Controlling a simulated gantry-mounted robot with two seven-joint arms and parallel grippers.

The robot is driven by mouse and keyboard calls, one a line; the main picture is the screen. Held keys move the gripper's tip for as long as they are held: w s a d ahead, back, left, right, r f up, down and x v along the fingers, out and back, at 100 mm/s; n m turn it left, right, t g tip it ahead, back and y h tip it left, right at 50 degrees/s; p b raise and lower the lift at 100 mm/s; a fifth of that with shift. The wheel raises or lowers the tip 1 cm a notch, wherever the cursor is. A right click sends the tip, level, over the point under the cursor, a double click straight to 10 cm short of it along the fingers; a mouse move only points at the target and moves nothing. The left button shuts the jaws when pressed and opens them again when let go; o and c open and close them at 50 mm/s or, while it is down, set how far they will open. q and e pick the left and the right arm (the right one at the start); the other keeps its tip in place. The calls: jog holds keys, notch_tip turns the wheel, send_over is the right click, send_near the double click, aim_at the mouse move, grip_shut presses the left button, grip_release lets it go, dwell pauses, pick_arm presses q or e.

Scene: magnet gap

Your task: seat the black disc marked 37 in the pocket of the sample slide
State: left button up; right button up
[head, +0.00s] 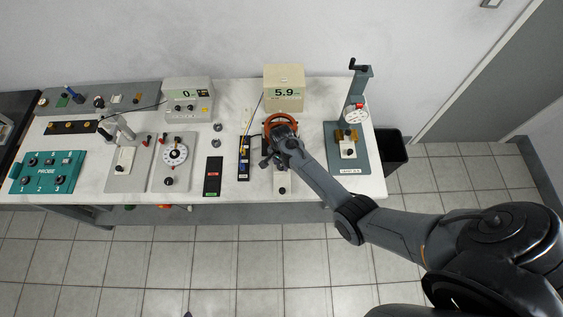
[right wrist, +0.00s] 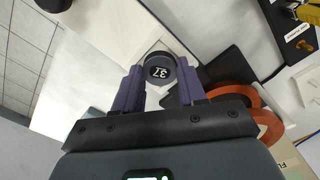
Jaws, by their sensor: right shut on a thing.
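The black disc marked 37 (right wrist: 160,69) is between the purple fingertips of my right gripper (right wrist: 160,76), which is shut on it. The number faces the right wrist camera. A pale slide (right wrist: 118,25) lies beyond and below the disc in the right wrist view. I cannot tell whether the disc touches it, and the disc hides what lies directly behind it, so the pocket is not clearly seen. In the head view my right gripper (head: 270,152) is over the slide's plate (head: 282,180), in front of the orange-ringed magnet (head: 281,120); the disc is hidden there. My left gripper is out of view.
The orange coils (right wrist: 240,90) are close beside the right finger. A box reading 5.9 (head: 284,92) stands behind the magnet. A black strip with coloured pieces (head: 244,158) lies left of the gripper. A grey stand with a dial (head: 349,140) is at the right.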

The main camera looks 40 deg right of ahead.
jog(key=shift+f, duration=0.1)
jog(key=o, duration=1.1)
jog(key=shift+c, duration=0.2)
jog(key=c, duration=0.5)
jog(key=shift+r+p, duration=2.3)
jog(key=shift+p, duration=0.15)
jog(key=o, duration=0.5)
jog(key=shift+o, duration=0.2)
